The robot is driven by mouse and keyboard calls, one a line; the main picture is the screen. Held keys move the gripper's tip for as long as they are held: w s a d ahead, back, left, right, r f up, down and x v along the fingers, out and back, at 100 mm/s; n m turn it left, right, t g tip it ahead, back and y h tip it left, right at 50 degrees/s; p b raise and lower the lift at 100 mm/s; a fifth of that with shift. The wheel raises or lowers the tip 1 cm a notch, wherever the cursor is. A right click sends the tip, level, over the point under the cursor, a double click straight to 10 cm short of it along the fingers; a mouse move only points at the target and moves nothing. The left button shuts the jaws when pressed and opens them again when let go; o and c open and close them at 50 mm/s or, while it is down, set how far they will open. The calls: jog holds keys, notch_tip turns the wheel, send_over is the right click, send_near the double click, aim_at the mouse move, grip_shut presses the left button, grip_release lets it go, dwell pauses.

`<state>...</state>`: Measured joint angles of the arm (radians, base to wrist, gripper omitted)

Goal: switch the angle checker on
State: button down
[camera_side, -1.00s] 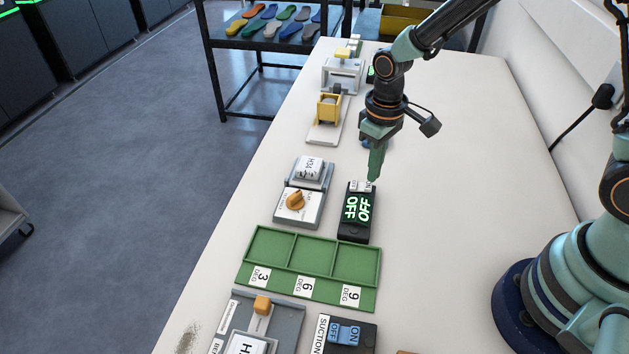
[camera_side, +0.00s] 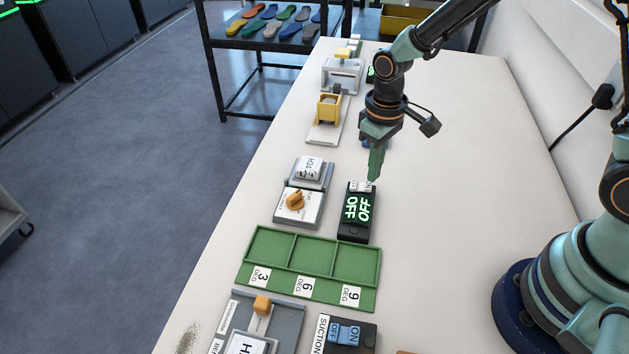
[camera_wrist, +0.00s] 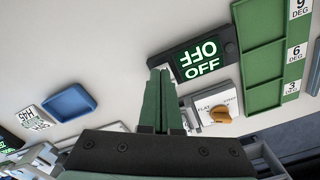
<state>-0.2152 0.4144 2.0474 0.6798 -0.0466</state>
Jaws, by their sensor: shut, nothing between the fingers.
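The angle checker is a small black box (camera_side: 354,228) on the white table, just behind the green tray. Its display (camera_side: 357,208) reads OFF in green letters. A white rocker switch (camera_side: 362,186) sits at its far end. My gripper (camera_side: 375,180) is shut and empty, pointing down, with its tips at or just above the switch; I cannot tell whether they touch. In the wrist view the shut fingers (camera_wrist: 160,80) reach the near edge of the box, and the OFF display (camera_wrist: 201,58) shows beyond them. The fingertips hide most of the switch there.
A grey device with an orange knob (camera_side: 295,201) stands close left of the checker. The green three-slot tray (camera_side: 258,271) lies in front, with the suction switch box (camera_side: 364,341) nearer. A yellow-and-white fixture (camera_side: 327,110) stands farther back. The table right of the checker is clear.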

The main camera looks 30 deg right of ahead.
jog(key=shift+f, duration=1.05)
dwell(1.0)
jog(key=shift+r, duration=3.5)
notch_tip(320, 180, up, 9)
jog(key=m+t, duration=0.1)
jog(key=t, duration=0.2)
send_over(372, 186)
jog(key=s+d, duration=0.3)
jog(key=d, duration=0.1)
jog(key=s+d+r+m+t, duration=0.2)
jog(key=s+d+r, duration=0.1)
jog(key=s+r, duration=0.2)
jog(key=shift+d+r+t, duration=0.25)
jog(key=shift+d+t, duration=0.05)
jog(key=shift+d, duration=0.1)
